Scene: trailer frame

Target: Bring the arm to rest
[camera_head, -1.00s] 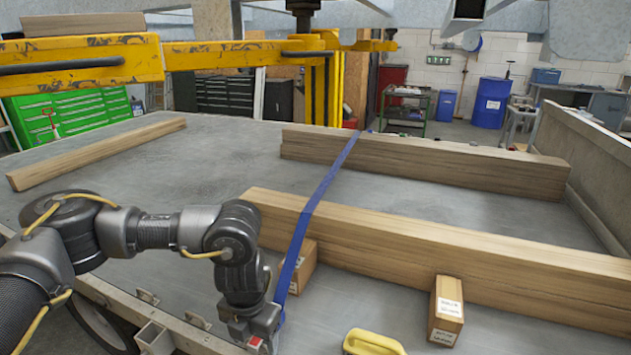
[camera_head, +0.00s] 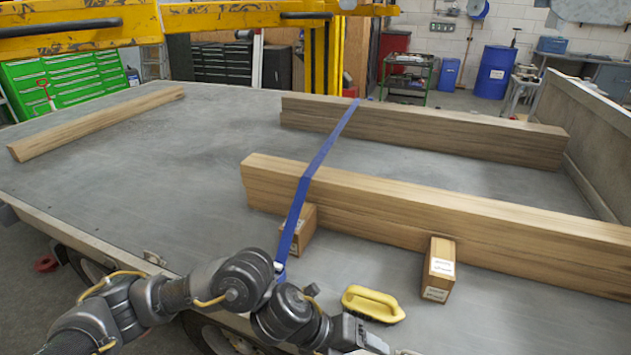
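My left arm comes in from the lower left and lies low along the near edge of the trailer bed (camera_head: 190,200). Its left gripper (camera_head: 372,342) is at the bottom of the picture, just below the yellow-handled brush (camera_head: 373,304) and apart from the strap. Its fingers are too unclear to tell whether they are open or shut. A blue strap (camera_head: 312,170) runs over both stacks of timber and down to the near edge, where my arm partly hides its lower end. My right gripper is not in view.
The near timber stack (camera_head: 430,205) and the far timber stack (camera_head: 420,130) lie across the bed. A single beam (camera_head: 95,122) lies at the left. The bed's left middle is clear.

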